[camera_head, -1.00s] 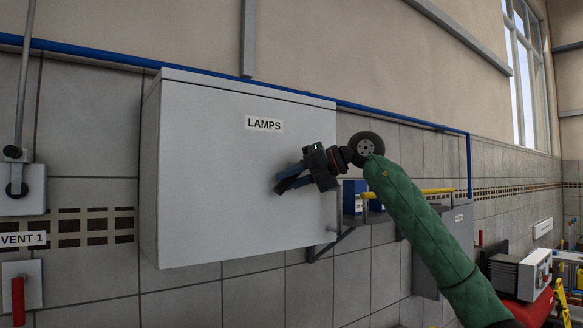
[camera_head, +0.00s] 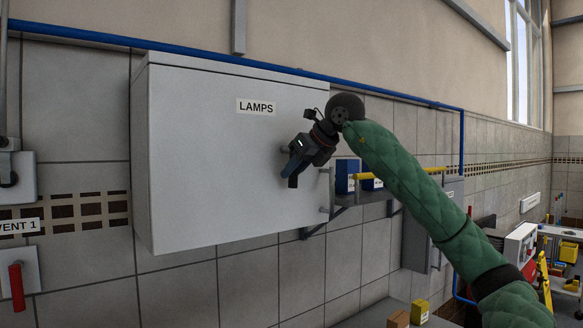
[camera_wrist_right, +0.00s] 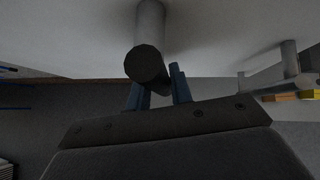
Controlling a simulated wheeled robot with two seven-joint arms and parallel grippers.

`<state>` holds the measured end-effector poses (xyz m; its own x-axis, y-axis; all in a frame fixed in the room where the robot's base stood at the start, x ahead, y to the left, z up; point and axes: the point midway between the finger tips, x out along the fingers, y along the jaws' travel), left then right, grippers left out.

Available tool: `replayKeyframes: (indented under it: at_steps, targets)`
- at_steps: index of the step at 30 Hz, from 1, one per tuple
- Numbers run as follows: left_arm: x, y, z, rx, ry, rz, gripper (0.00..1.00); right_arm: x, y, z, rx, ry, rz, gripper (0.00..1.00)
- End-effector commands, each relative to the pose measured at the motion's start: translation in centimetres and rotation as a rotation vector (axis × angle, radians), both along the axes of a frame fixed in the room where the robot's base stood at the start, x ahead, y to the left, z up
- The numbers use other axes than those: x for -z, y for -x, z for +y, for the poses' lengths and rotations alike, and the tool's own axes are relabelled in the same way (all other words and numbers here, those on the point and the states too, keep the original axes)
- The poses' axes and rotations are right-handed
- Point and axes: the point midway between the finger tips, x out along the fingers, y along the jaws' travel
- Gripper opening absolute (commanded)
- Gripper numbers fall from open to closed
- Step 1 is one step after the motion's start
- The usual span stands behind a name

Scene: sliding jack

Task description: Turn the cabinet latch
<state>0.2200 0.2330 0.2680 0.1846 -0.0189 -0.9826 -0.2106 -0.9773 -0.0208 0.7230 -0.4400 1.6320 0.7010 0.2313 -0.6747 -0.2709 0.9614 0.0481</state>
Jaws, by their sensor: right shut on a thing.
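The grey wall cabinet (camera_head: 215,180) labelled LAMPS is closed and fills the left middle of the head view. My right gripper (camera_head: 293,179) is at the right part of its door, fingers angled down. In the right wrist view, the cabinet latch (camera_wrist_right: 149,62) is a grey rounded bar with a dark end. The blue fingers (camera_wrist_right: 160,92) are shut on it, one to each side. In the head view the gripper hides most of the latch, so its angle is hard to tell. My left gripper is not in view.
A shelf (camera_head: 372,196) with blue boxes (camera_head: 347,176) and a yellow rail (camera_head: 405,170) is right of the cabinet, close behind my right arm. A blue pipe (camera_head: 200,56) runs above the cabinet.

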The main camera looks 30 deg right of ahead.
Motion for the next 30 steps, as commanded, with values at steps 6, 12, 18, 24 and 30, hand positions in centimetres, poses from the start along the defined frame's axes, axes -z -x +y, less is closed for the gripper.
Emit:
replayKeyframes:
  at_steps: [6, 12, 18, 24, 30]
  targets:
    - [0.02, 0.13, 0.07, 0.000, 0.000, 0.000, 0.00, 0.05, -0.02, -0.25, 0.000, 0.053, -0.004, 0.00]
    - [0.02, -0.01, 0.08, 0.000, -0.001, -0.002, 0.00, 0.07, -0.04, -0.33, 0.000, 0.066, -0.004, 0.00]
    - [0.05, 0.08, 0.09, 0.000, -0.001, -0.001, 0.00, 0.08, -0.04, -0.34, 0.000, 0.066, -0.004, 0.00]
    - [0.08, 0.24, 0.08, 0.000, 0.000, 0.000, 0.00, 0.06, -0.04, -0.34, 0.001, 0.065, -0.004, 0.43]
    - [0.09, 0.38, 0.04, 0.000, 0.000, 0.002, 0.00, 0.03, -0.03, -0.32, 0.000, 0.064, -0.005, 0.43]
